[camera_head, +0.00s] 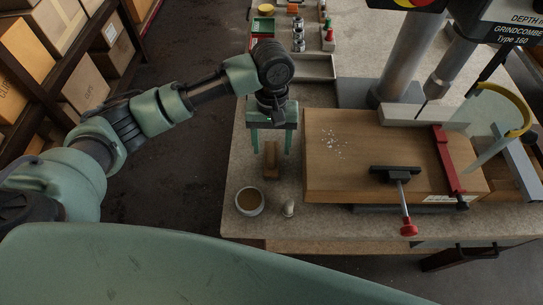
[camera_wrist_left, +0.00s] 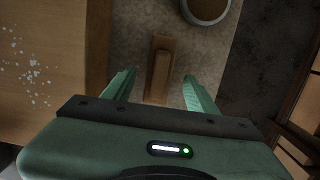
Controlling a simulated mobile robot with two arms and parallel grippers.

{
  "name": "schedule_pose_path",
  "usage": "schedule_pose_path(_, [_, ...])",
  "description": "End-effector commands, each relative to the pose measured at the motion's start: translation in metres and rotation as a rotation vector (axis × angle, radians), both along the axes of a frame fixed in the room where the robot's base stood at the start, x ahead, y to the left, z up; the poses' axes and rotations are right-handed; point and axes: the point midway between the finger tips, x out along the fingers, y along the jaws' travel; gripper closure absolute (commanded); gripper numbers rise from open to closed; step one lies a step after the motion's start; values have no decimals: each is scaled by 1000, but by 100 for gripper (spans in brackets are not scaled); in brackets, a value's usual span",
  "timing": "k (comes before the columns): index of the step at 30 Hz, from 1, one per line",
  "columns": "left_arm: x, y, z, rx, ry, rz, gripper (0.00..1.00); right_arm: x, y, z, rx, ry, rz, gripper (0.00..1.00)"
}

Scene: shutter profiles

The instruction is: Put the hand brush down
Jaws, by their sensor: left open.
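The hand brush (camera_head: 271,165), a narrow brown wooden piece, lies on the grey worktop (camera_head: 237,165) just left of the wooden board. My left gripper (camera_head: 271,149) is above it, pointing down, with its two green fingers spread. In the left wrist view the brush (camera_wrist_left: 160,62) lies between and beyond the open fingers (camera_wrist_left: 160,78), with gaps on both sides. It looks apart from both fingers. My right gripper is not in view.
A bowl (camera_head: 249,201) of brown contents and a small pale object (camera_head: 288,209) stand near the front edge. The wooden board (camera_head: 350,180) carries white crumbs (camera_head: 335,143) and a red-handled clamp (camera_head: 407,225). A drill press column (camera_head: 400,60) stands behind. Shelved boxes are left.

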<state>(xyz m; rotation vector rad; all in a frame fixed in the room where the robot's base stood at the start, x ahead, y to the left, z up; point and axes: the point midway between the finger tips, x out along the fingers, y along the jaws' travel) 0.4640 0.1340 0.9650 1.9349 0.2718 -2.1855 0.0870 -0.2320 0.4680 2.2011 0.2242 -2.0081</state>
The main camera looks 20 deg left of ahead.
Motion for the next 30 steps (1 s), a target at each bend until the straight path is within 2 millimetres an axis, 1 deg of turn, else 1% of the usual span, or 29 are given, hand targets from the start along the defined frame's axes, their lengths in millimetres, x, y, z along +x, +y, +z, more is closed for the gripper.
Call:
schedule_pose_path(1, [2,0,10,-2,-4,-1,42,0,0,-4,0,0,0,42])
schedule_pose_path(3, [4,0,25,-2,-4,0,42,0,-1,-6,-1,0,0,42])
schedule_pose_path(6, [6,1,41,-1,-4,-2,42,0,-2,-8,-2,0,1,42])
schedule_pose_path(10, [7,1,55,-1,-1,0,42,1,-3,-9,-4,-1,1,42])
schedule_pose_path(15, [7,2,61,0,1,0,42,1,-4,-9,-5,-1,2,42])
schedule_pose_path(30, [7,2,60,0,1,0,42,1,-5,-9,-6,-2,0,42])
